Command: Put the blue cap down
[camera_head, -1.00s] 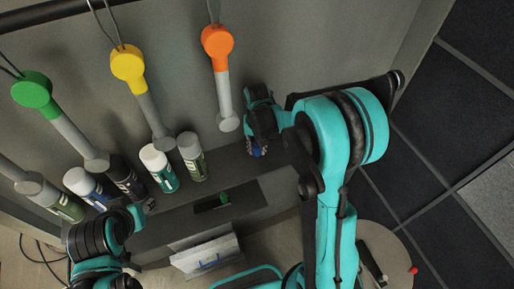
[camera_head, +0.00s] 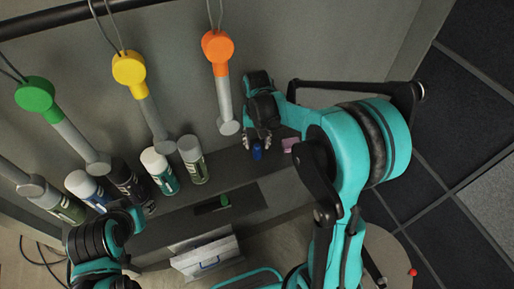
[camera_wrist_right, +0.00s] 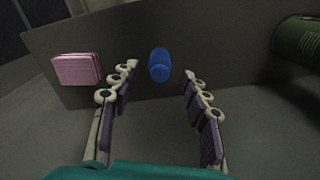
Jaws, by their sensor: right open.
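The blue cap (camera_head: 257,151) stands on the grey ledge below the orange-topped hanging tool. It also shows in the right wrist view (camera_wrist_right: 159,66), ahead of the fingertips and in the gap between them. My right gripper (camera_head: 261,136) is open, with its fingers just behind the cap in the head view; in the right wrist view its two fingers (camera_wrist_right: 160,86) are spread apart, with nothing between them. My left arm comes in at the lower left of the head view; its gripper's fingers cannot be made out clearly.
A pink block (camera_head: 290,144) lies right of the cap. Several spray cans, including a green-labelled one (camera_head: 193,158), stand to the left. Orange (camera_head: 217,46), yellow and green tools hang from cables.

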